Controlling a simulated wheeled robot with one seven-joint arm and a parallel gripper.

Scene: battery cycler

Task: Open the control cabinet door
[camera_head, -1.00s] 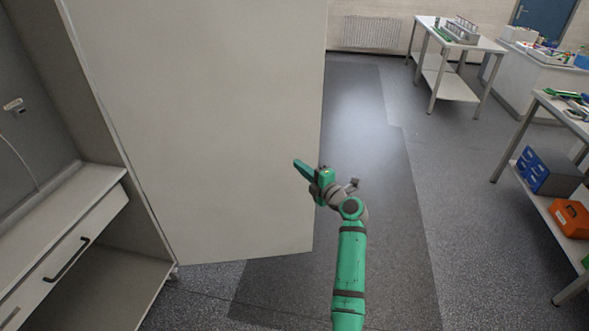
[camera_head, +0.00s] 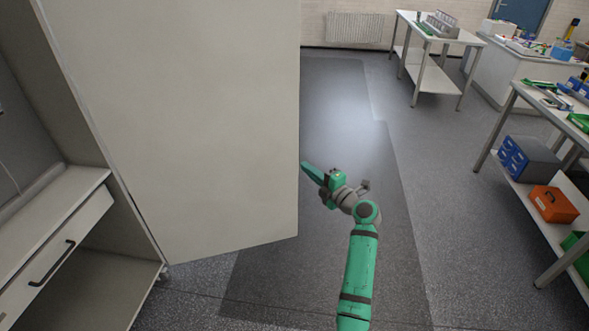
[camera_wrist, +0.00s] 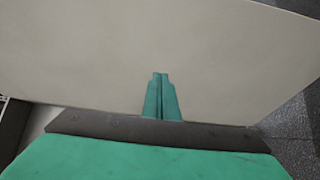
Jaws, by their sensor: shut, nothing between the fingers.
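The control cabinet door (camera_head: 190,120) is a tall pale grey panel, standing swung out from the cabinet (camera_head: 95,215) at the left. The cabinet's inside shows, with a drawer (camera_head: 50,250) and an open space below it. My gripper (camera_head: 305,166) is shut and empty, with green fingers, just at the right of the door's free edge in the head view. In the wrist view the shut fingers (camera_wrist: 161,78) point towards the broad face of the door (camera_wrist: 230,60). I cannot tell whether they touch it. No door handle shows.
Open grey floor (camera_head: 340,110) lies behind and right of the door. A side table (camera_head: 430,75) stands at the back. A bench (camera_head: 530,95) at the right holds a blue box (camera_head: 528,160) and an orange case (camera_head: 552,204) on its lower shelf.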

